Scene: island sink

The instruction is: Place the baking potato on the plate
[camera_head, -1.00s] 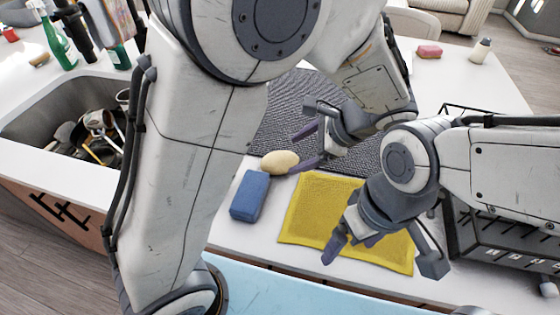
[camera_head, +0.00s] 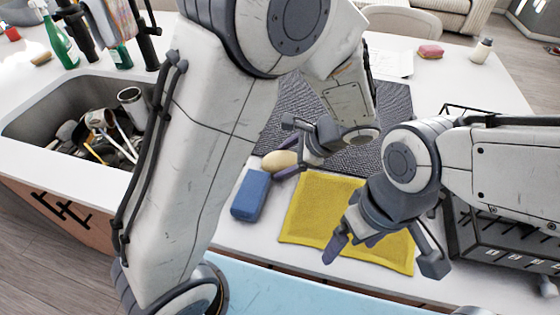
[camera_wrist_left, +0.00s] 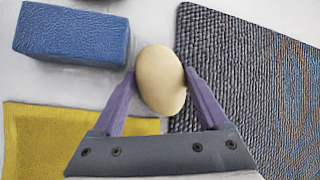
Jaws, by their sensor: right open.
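The baking potato (camera_head: 279,160) is a pale yellow oval on the white counter, between the blue sponge and the grey mat. It also shows in the left wrist view (camera_wrist_left: 161,82). My left gripper (camera_head: 291,162) is at the potato, with one purple finger on each side. In the left wrist view both fingertips (camera_wrist_left: 161,76) meet the potato's sides, with the gap as wide as the potato. My right gripper (camera_head: 382,252) is open and empty above the yellow cloth. I cannot make out a plate in either view.
The blue sponge (camera_head: 250,196) and yellow cloth (camera_head: 305,215) lie close to the potato. The grey textured mat (camera_head: 395,100) lies behind. A black dish rack (camera_head: 500,245) stands at the right, a sink (camera_head: 40,110) with dishes at the left.

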